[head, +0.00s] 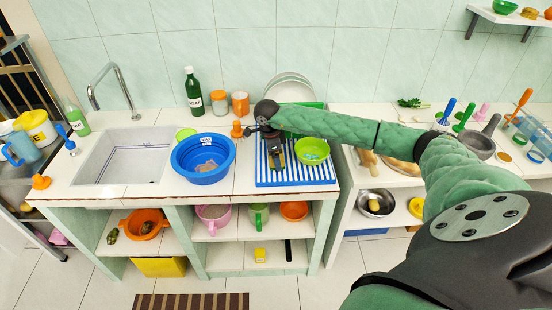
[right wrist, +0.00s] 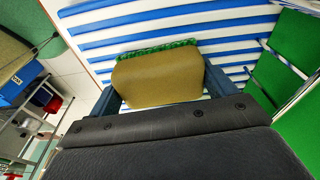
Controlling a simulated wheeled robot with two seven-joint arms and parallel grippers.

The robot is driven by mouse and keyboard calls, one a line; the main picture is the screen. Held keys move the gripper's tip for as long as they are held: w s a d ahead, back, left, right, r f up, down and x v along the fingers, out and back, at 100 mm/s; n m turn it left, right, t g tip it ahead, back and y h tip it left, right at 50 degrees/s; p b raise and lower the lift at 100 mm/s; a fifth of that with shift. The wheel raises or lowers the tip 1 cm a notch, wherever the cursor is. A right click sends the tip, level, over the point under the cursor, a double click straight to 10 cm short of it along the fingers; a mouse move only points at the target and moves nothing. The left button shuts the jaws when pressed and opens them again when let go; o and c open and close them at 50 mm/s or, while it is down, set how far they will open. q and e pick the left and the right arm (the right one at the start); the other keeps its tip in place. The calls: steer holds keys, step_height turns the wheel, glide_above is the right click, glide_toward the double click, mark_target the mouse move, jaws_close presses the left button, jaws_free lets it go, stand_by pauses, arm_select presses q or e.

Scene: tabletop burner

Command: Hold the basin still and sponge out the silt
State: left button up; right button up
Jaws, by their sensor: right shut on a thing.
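The blue basin (head: 190,172) stands on the counter between the sink and the striped mat. Brown silt (head: 207,166) lies on its bottom. My right gripper (head: 280,165) is over the blue-and-white striped mat (head: 315,178), to the right of the basin and apart from it. In the right wrist view its fingers are shut on a yellow-brown sponge (right wrist: 158,78) with a green scouring side, held against or just above the mat; I cannot tell which. My left gripper is not in view.
A green bowl (head: 312,150) sits on the mat just right of my gripper. White plates (head: 292,88) stand behind it. The sink (head: 125,155) is left of the basin.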

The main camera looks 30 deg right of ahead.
steer(key=shift+r+p, duration=0.55)
steer(key=shift+r, duration=1.75)
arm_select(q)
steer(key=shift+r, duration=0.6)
arm_select(e)
steer(key=n, duration=0.4)
steer(key=shift+w+a+n+t, duration=0.1)
steer(key=shift+w+n+t, duration=0.1)
steer(key=shift+n+t, duration=0.2)
steer(key=n, duration=0.1)
steer(key=a+n, duration=0.1)
steer(key=n, duration=0.1)
steer(key=shift+a+r, duration=0.15)
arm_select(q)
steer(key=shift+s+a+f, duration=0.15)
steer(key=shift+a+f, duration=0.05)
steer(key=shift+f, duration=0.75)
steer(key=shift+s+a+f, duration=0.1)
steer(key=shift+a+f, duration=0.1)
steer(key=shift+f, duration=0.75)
arm_select(e)
steer(key=s+a+r+n+t, duration=0.1)
steer(key=s+a+n, duration=0.4)
steer(key=a, duration=0.6)
steer(key=s+a+r+n+y, duration=0.1)
steer(key=s+a+n, duration=0.4)
steer(key=a+n, duration=0.5)
steer(key=shift+a+r+n+t+y, duration=0.3)
steer(key=shift+a+r+t, duration=0.1)
steer(key=shift+a, duration=0.75)
